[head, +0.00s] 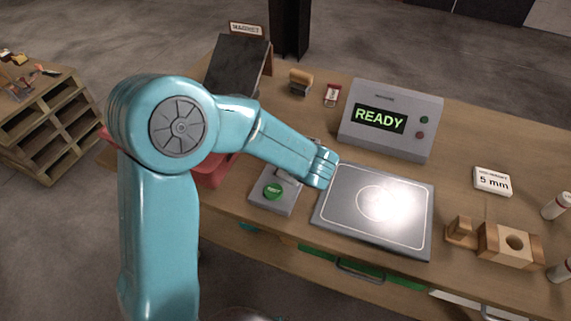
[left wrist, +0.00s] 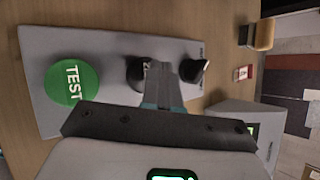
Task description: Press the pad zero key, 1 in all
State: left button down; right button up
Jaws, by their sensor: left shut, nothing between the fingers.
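A grey key panel (head: 268,199) lies on the bench, with a round green TEST button (head: 273,190) at its near end. In the left wrist view the green TEST button (left wrist: 71,83) is plain on the panel (left wrist: 100,45). A round black part (left wrist: 137,72) and another black part (left wrist: 197,70) show on either side of my left gripper (left wrist: 166,78). The gripper is shut and empty, over the far part of the panel. In the head view my wrist hides much of that part. No pad zero label can be read. My right gripper is not in view.
A dark flat plate (head: 340,222) with a white outline lies right of the panel. Behind it stands a grey box (head: 425,145) reading READY. A 5 mm card (head: 492,181), wooden blocks (head: 497,243) and a stamp-like block (head: 299,82) are also on the bench.

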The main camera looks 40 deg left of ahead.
pick_arm(q)
jog(key=shift+r, duration=0.35)
jog(key=shift+r+p, duration=1.75)
jog(key=shift+r, duration=0.8)
jog(key=shift+f, duration=0.1)
